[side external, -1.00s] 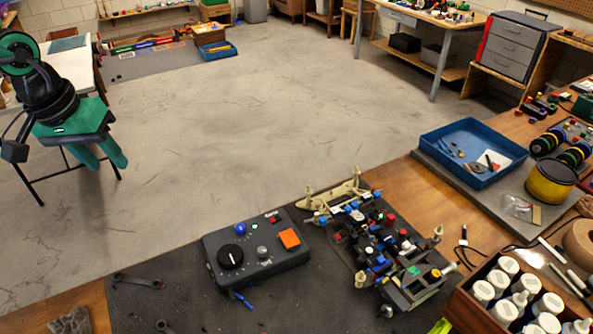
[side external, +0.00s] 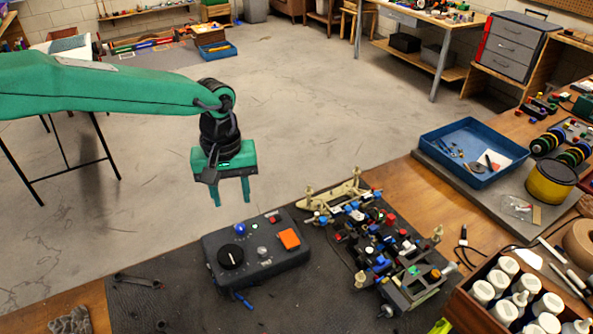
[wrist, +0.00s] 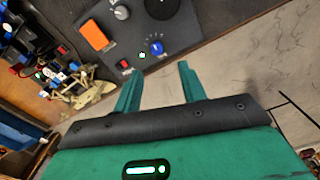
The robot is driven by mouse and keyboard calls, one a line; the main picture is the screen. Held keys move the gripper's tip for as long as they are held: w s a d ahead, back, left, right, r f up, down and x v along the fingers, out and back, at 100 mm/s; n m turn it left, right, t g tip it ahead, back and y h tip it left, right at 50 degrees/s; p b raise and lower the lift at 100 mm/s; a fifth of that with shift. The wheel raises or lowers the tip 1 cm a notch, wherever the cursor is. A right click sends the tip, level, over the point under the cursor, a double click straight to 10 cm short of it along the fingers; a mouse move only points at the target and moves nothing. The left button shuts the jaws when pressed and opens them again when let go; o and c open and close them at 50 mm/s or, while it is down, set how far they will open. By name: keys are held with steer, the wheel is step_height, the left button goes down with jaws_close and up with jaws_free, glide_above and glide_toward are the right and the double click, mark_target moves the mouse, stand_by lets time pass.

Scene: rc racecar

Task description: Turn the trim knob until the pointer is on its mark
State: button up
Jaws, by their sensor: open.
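A dark control box (side external: 215,276) lies on the black mat. It carries a large black knob (side external: 230,257) with a white pointer line, a grey knob (side external: 263,252) and a small blue knob (side external: 240,229). I cannot tell which is the trim knob. In the wrist view the blue knob (wrist: 156,47) has pale marks around it; its exact pointer setting is too small to read. My gripper (side external: 231,204) is open and empty, fingers down, above the box's far edge. In the wrist view the blue knob is just beyond the open fingers (wrist: 161,68), apart from them.
The box also bears an orange button (side external: 289,239) and a red switch (side external: 274,218). A racecar chassis (side external: 385,250) stands close to its right. A wrench (side external: 137,281) and a blue-handled tool (side external: 243,300) lie on the mat (side external: 290,310). Space above the box is clear.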

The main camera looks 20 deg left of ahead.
mark_target(240, 226)
steer(key=shift+d+f, duration=0.35)
steer(key=shift+f, duration=0.2)
steer(key=shift+f, duration=3.7)
jaws_close()
